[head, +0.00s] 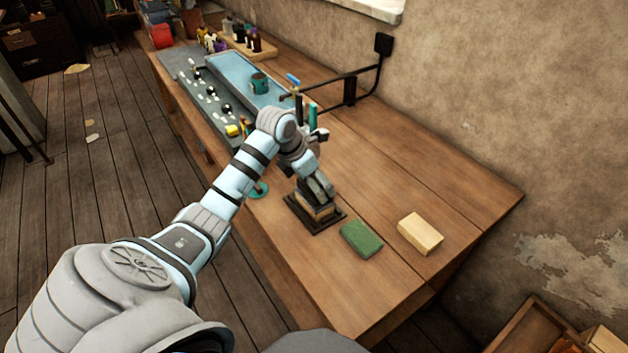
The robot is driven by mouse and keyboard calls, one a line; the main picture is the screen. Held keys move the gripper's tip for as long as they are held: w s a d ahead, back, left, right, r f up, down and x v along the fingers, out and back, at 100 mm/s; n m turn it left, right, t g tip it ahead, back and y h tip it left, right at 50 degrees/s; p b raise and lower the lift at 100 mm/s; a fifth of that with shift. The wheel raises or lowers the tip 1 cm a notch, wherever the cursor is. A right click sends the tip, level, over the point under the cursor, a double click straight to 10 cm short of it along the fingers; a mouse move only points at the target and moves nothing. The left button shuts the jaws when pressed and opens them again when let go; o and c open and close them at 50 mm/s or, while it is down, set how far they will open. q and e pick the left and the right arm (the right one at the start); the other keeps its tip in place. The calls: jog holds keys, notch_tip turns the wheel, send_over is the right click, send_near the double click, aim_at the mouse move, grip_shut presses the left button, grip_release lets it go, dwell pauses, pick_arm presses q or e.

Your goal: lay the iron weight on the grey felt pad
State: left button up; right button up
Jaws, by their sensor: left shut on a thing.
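My left gripper (318,190) is over the middle of the workbench, pointing down, and shut on a small dark object that its fingers mostly hide. This may be the iron weight, but I cannot tell its shape. Directly below are a tan block (319,213) and a dark flat square base (329,224) on the bench. I cannot tell whether the held object touches the tan block. I cannot make out for certain which piece is the grey felt pad. My right gripper is not in view.
A green block (361,239) and a pale yellow block (420,233) lie to the right on the wooden workbench (390,180).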

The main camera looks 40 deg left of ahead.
pick_arm(q)
jog(key=shift+s+r, duration=0.15)
dwell(0.6)
jog(key=o, duration=1.8)
jog(key=v, duration=1.1)
jog(key=shift+s+r, duration=0.15)
jog(key=shift+r, duration=0.2)
